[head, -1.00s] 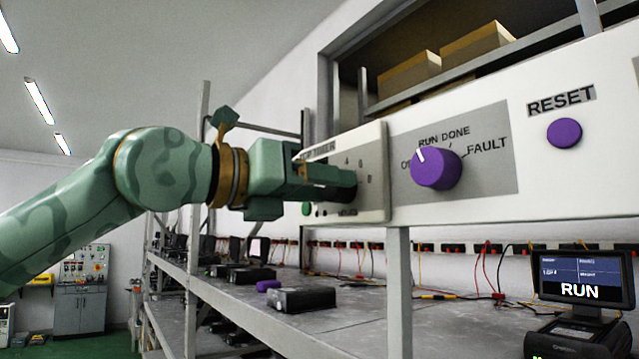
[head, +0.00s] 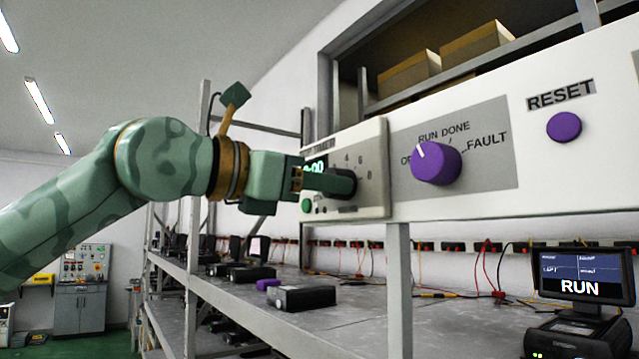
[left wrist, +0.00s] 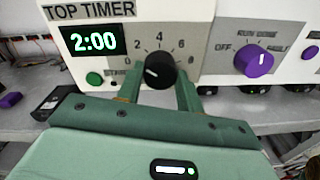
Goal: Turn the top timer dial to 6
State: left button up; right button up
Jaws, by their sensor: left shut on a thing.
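The top timer dial (left wrist: 160,70) is a black knob on a pale panel, with the numbers 0 to 8 around it. In the left wrist view its white mark points left, toward the low end of the scale. The green display (left wrist: 93,40) beside it reads 2:00. My left gripper (left wrist: 160,82) is shut on the dial, one finger on each side. In the head view the left gripper (head: 340,185) hides most of the dial. My right gripper is in neither view.
A purple selector knob (head: 436,163) and a purple RESET button (head: 564,127) sit to the right. A green button (left wrist: 94,78) is below the display. A shelf (head: 340,325) with black devices runs below. A monitor (head: 580,277) reads RUN.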

pick_arm(q)
jog(key=m+p, duration=0.1)
jog(key=m, duration=0.8)
jog(key=m+p, duration=0.1)
jog(key=m, duration=0.8)
jog(key=shift+t+y+p, duration=0.3)
jog(key=shift+y+p, duration=0.05)
jog(key=shift+y, duration=0.05)
jog(key=shift+m, duration=0.3)
jog(key=o, duration=1)
jog(key=shift+s, duration=0.1)
